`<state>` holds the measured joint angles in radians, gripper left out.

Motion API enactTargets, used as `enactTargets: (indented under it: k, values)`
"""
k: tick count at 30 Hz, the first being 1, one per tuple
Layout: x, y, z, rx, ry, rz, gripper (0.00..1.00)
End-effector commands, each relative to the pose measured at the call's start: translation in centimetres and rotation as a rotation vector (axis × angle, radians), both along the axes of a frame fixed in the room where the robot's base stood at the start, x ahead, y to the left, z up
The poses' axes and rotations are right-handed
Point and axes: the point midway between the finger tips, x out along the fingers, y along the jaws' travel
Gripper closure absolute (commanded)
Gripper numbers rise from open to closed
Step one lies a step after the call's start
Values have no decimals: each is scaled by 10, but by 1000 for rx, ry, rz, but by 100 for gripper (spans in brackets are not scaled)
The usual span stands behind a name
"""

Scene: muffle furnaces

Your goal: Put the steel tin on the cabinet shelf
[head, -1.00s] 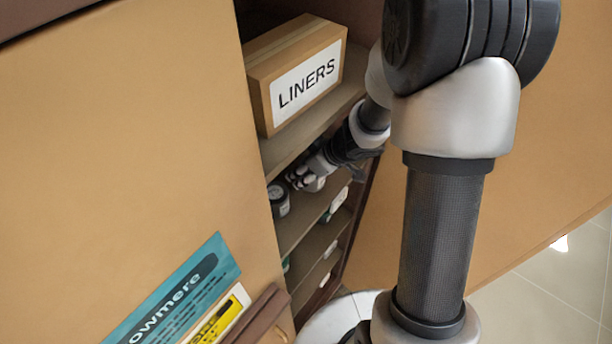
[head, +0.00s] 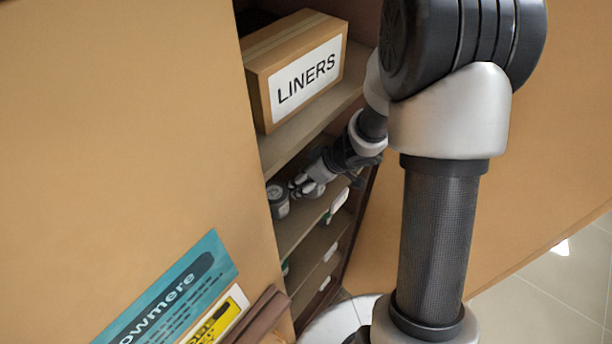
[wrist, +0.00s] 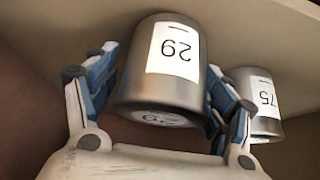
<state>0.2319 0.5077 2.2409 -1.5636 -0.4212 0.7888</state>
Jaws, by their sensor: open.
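A steel tin labelled 29 (wrist: 170,75) stands on the cabinet shelf (head: 292,235), its label upside down in the wrist view. My gripper (wrist: 162,66) is open, with one blue-padded finger on each side of this tin. The left finger shows a small gap; I cannot tell whether the right one touches. In the head view my gripper (head: 303,186) is inside the cabinet at the shelf below the box, and its fingers partly hide the tin.
A second steel tin labelled 75 (wrist: 258,105) stands close beside the right finger. A LINERS box (head: 305,80) sits on the shelf above. Lower shelves hold white-labelled items (head: 330,251). A tan panel (head: 120,130) borders the cabinet opening on the left.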

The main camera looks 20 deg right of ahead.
Motion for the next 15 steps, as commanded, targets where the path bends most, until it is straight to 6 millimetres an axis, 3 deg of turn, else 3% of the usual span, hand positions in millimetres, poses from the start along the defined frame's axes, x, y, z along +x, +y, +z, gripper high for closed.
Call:
enactTargets:
  k: [8,15]
  values:
    - [0,0,6,-1,-2,1,24]
    - [-18,-14,46,0,-3,-2,24]
